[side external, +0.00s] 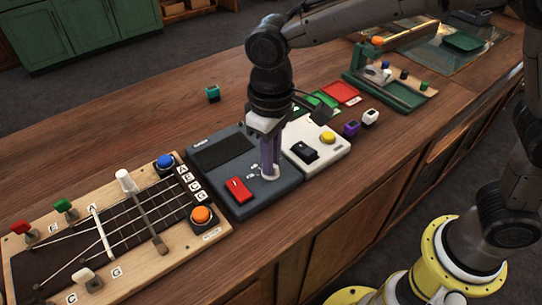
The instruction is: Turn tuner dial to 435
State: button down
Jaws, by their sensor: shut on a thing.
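The tuner (217,185) is a dark grey box with a black grille and a red rocker switch (238,190), standing on the wooden counter. My gripper (269,170) points straight down over the tuner's right side. Its purple fingers are shut on the dial (270,174), a small pale knob on the tuner's top face, mostly hidden by the fingers. Small white marks show on the tuner just left of the fingers. The number that the dial points to is too small to read.
A white box with a yellow button (327,138) and black switch stands right of the tuner. A wooden string board (205,238) with coloured knobs lies at left. Purple and white small blocks (370,117), coloured trays (341,93) and a green fixture (388,88) stand farther right. The counter behind the tuner is mostly clear.

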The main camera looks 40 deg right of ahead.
jog(key=shift+r, duration=0.1)
dwell(0.3)
jog(key=c, duration=0.9)
grip_release()
notch_tip(320, 180, up, 14)
jog(key=shift+f, duration=0.15)
